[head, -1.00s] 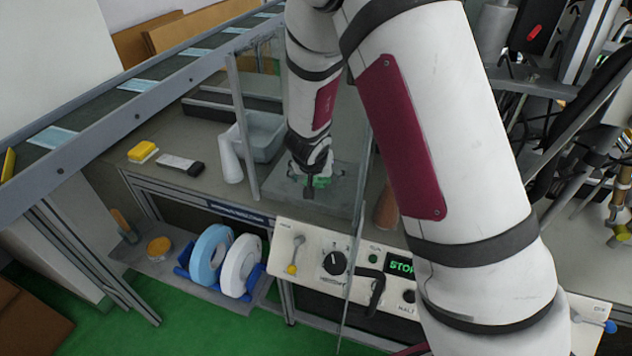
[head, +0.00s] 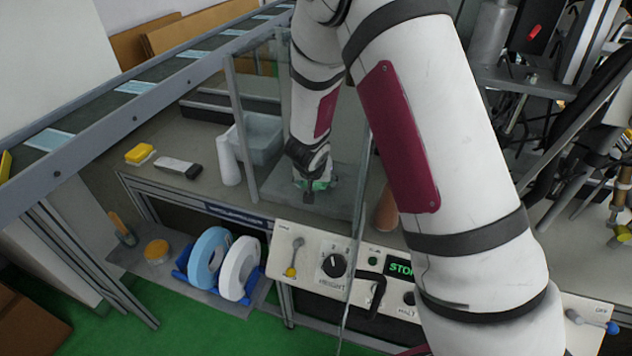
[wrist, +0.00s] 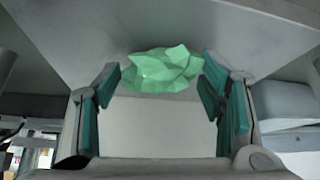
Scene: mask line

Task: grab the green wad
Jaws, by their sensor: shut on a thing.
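The green wad (wrist: 162,70) is a crumpled, faceted light-green lump. In the wrist view it sits between the teal-padded fingertips of my gripper (wrist: 160,84), which is shut on it with the fingers held apart by its width. In the head view my gripper (head: 309,190) points down over a grey slab on the bench, behind a clear panel. Only small green bits of the wad (head: 320,185) show there, the rest being hidden by the fingers. I cannot tell whether the wad touches the slab.
A clear panel (head: 355,220) with a metal post (head: 241,130) stands close around my arm. A grey bin (head: 262,140) and a white cylinder (head: 228,160) are left of my gripper. A control panel (head: 340,262) with knobs is in front. A conveyor (head: 100,115) runs along the left.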

